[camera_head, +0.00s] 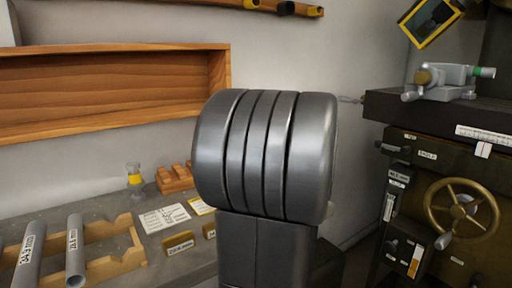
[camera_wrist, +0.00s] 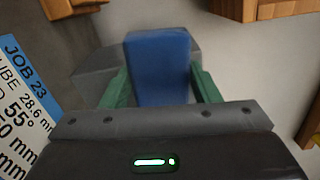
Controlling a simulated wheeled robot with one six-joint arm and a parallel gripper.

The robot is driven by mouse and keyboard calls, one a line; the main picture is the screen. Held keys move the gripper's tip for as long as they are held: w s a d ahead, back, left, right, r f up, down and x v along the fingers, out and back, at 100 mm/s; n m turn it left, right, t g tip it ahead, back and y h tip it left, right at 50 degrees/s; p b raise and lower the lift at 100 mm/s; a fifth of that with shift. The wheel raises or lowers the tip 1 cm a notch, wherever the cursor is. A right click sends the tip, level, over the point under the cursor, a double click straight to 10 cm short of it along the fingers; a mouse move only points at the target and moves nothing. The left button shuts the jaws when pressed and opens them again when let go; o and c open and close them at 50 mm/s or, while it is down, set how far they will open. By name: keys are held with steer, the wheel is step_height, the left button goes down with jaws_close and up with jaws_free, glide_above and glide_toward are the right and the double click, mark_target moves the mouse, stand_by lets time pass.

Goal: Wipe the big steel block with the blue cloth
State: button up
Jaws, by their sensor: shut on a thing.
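The blue cloth (camera_wrist: 160,62) shows in the wrist view as a folded pad between the green fingers of my gripper (camera_wrist: 158,82). My gripper is shut on it. A grey block (camera_wrist: 94,72), which looks like the big steel block, lies just beyond the cloth and shows to both sides of it. The cloth hides its middle. I cannot tell whether the cloth touches it. In the head view I make out neither the cloth, the block nor my gripper; my own arm fills the middle.
A blue and white job card (camera_wrist: 25,100) is close on the left in the wrist view, with wooden pieces (camera_wrist: 262,8) around. In the head view, tubes (camera_head: 75,252) rest in a wooden rack on the bench (camera_head: 120,225). A machine with a handwheel (camera_head: 461,213) stands at right.

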steer(key=shift+s+a, duration=0.3)
steer(key=shift+a, duration=0.1)
steer(key=shift+b+v, duration=0.7)
steer(key=shift+v, duration=2.25)
steer(key=shift+s+d, duration=0.1)
steer(key=v, duration=0.2)
steer(key=shift+s+d, duration=0.25)
steer(key=shift+s, duration=0.05)
